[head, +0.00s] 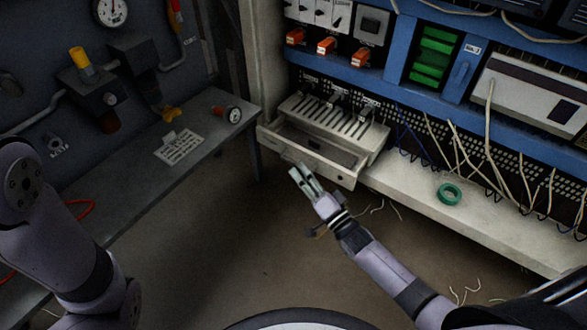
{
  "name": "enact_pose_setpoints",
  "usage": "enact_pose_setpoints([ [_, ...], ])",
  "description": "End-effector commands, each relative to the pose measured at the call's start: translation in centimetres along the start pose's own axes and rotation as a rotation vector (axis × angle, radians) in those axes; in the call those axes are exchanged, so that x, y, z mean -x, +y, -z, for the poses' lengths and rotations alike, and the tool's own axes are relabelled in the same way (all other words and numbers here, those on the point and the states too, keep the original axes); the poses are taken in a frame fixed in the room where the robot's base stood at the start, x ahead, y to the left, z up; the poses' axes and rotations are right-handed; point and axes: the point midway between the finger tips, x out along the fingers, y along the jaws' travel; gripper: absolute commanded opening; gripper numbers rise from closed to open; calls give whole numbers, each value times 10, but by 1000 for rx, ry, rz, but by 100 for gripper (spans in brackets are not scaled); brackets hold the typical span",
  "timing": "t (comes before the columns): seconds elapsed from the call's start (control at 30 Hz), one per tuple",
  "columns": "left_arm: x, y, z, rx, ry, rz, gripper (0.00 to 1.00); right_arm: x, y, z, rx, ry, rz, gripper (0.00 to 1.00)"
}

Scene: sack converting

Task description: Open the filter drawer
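The filter drawer (328,169) is a pale, shallow drawer under a slotted metal unit (333,117) on the right-hand bench. It stands pulled out, and its inside shows behind the front panel.
A green tape ring (449,194) and loose wires lie on the pale bench ledge (410,190). The floor between is mostly clear.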

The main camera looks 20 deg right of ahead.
Motion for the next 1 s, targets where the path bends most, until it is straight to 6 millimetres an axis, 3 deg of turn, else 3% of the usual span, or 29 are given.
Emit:
enact_pose_setpoints([
  [0.1, 13, 3, 4, 0, -3, 0, 37, -20, 2, -2, -1, 1, 3, 16],
  [0.3, 19, 4, 6, 0, -3, 0, 37, -38, 1, -1, 0, 0, 1, 16],
  [0.63, 19, 4, 6, 0, -2, 0, 37, -41, 0, 0, 0, -1, 0, 16],
  [0.87, 19, 4, 6, 0, -2, -1, 37, -41, 0, 0, -1, -1, 0, 1],
  [1.0, 19, 4, 6, 0, -2, -1, 37, -41, 0, 0, -1, -1, 0, 0],
])
